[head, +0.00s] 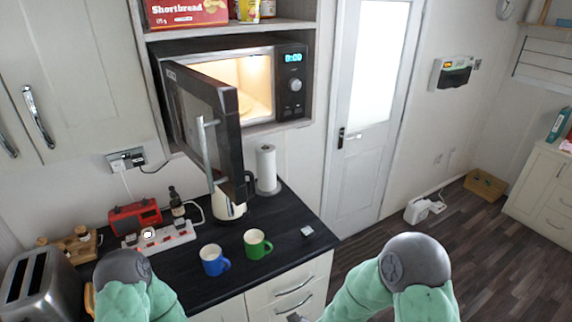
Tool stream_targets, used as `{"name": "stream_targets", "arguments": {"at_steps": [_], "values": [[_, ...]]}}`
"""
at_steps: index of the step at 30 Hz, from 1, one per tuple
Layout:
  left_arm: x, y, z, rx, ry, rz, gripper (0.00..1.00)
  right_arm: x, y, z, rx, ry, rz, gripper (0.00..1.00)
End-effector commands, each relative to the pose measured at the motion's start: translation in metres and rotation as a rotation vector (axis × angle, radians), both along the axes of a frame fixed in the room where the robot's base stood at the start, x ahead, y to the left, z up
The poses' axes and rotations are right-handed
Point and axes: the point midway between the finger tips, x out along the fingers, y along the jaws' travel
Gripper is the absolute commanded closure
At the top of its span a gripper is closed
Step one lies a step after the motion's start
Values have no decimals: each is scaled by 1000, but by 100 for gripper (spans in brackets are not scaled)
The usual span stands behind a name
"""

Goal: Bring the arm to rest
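My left arm (126,280) comes up at the lower left, with a grey joint and mint-green links. Its gripper is outside the picture. My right arm (408,272) is bent at the lower right, its grey joint uppermost. A small dark piece at the bottom edge, near the drawers, appears to be the tip of my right gripper (295,317). Too little of it shows to tell whether it is open or shut. Nothing held can be seen.
The microwave (292,98) is lit inside and its door (208,125) hangs open over the counter (285,222). Blue mug (213,261), green mug (256,245), kettle (229,208), paper roll (266,168), red radio (135,216) and toaster (42,287) stand there. Floor (465,240) at right is largely clear.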

Motion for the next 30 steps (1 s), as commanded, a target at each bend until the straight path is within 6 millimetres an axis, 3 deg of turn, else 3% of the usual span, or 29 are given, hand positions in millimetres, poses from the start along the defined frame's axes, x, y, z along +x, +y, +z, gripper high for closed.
{"name": "stream_targets", "arguments": {"at_steps": [1, 6, 9, 12, 18, 30], "values": [[0, 0, -20, 0, 0, 0, 60, -14, -14, -41, 15, 75, -15, 57], [0, 0, -55, 0, 0, 0, 60, -70, -46, -130, 88, 313, -50, 57], [0, 0, -73, 0, 0, 0, 60, -107, -59, -171, 133, 443, -70, 57], [0, 0, -86, 0, 0, 0, 60, -138, -67, -199, 173, 547, -89, 57], [0, 0, -96, 0, 0, 0, 60, -170, -72, -219, 215, 649, -103, 57], [0, 0, -95, 0, 0, 0, 60, -171, -72, -218, 217, 654, -103, 57]]}}
